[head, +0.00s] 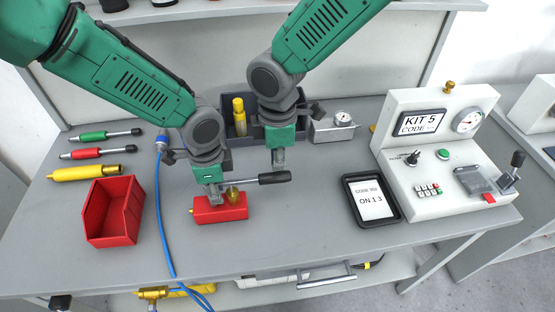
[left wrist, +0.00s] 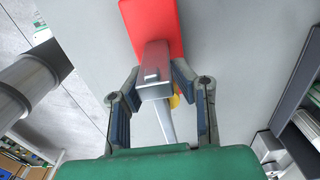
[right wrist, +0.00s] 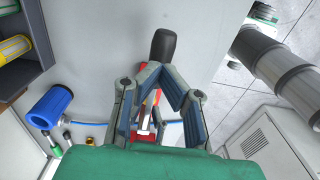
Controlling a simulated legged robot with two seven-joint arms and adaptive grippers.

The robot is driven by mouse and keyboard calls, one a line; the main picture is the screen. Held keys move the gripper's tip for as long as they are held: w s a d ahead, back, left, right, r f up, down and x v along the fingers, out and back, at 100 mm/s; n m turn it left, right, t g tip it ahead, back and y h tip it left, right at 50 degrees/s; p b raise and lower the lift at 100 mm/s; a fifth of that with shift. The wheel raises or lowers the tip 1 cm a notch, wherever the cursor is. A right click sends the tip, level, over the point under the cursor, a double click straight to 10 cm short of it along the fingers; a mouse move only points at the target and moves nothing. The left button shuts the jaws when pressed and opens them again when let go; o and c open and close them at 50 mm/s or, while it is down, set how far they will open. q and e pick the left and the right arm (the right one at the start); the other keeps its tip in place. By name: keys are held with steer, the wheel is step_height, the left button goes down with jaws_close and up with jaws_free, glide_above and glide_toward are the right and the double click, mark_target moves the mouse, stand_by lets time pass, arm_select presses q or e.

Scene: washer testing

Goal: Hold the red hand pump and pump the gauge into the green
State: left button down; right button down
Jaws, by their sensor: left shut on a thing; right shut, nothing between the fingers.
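The red hand pump (head: 232,212) lies on the table front centre. My left gripper (head: 214,192) is shut on its grey metal post (left wrist: 155,70), above the red body (left wrist: 152,28). The pump's lever ends in a black handle (head: 273,178) pointing right. My right gripper (head: 278,162) is shut and empty, just behind the handle. In the right wrist view the black handle (right wrist: 162,45) lies beyond the closed fingers, and I cannot tell whether they touch. The round gauge (head: 467,120) is on the white test panel; its needle is too small to read.
A red bin (head: 113,211), two screwdriver-like tools (head: 100,152) and a yellow cylinder (head: 85,173) are at left. A blue hose (head: 160,215) runs beside the pump. A black tablet (head: 371,199), a small gauge box (head: 333,127) and the white panel (head: 440,160) are at right.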

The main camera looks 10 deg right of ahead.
steer(key=shift+a+f, duration=0.15)
steer(key=shift+f, duration=1.15)
steer(key=shift+a+f, duration=0.2)
steer(key=shift+f, duration=1.1)
steer(key=shift+a+f, duration=0.15)
steer(key=shift+f, duration=1.15)
steer(key=shift+d+r, duration=0.2)
steer(key=shift+r, duration=1.15)
steer(key=shift+d+r, duration=0.15)
steer(key=shift+r, duration=1.2)
steer(key=shift+d+r, duration=0.2)
steer(key=shift+r, duration=1.15)
steer(key=shift+f, duration=0.1)
steer(key=shift+r, duration=0.2)
